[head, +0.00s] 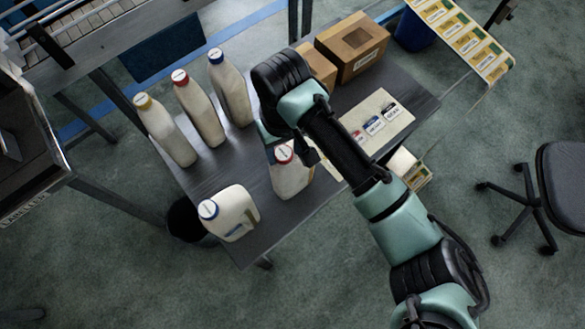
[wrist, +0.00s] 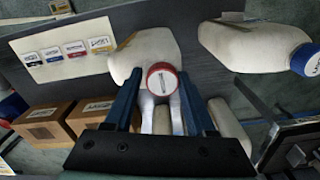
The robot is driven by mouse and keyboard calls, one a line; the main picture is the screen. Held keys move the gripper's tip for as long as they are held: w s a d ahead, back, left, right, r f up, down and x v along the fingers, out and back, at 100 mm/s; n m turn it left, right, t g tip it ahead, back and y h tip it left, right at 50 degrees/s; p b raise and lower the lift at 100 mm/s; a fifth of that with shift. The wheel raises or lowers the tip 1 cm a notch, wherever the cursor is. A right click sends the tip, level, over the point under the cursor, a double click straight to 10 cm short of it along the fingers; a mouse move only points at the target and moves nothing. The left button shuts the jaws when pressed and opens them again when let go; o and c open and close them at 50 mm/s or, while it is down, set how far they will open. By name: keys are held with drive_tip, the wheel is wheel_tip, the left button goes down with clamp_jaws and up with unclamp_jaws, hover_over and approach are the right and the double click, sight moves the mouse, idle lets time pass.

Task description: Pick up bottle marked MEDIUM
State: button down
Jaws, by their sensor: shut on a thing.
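A white bottle with a red cap (head: 290,178) stands upright near the right edge of the metal table (head: 262,238), and my gripper (head: 288,146) is at its neck. In the wrist view my gripper (wrist: 160,82) has its two blue fingers on either side of the bottle's neck, below the red cap (wrist: 162,79). A blue-capped bottle (head: 236,213) lies or leans at the table's front; it also shows at the upper right in the wrist view (wrist: 245,47). The cap lettering is too small to read, so I cannot tell which bottle is marked MEDIUM.
Three bottles stand in a row at the left: yellow-capped (head: 168,132), red-capped (head: 200,112) and blue-capped (head: 231,90). A pale board (head: 398,107) with several label cards and a cardboard box (head: 352,48) are at the right back. An office chair (head: 562,175) stands off the table.

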drive_tip(key=shift+s+d+f, duration=0.1)
drive_tip(key=shift+d+f, duration=0.15)
drive_tip(key=shift+f, duration=0.05)
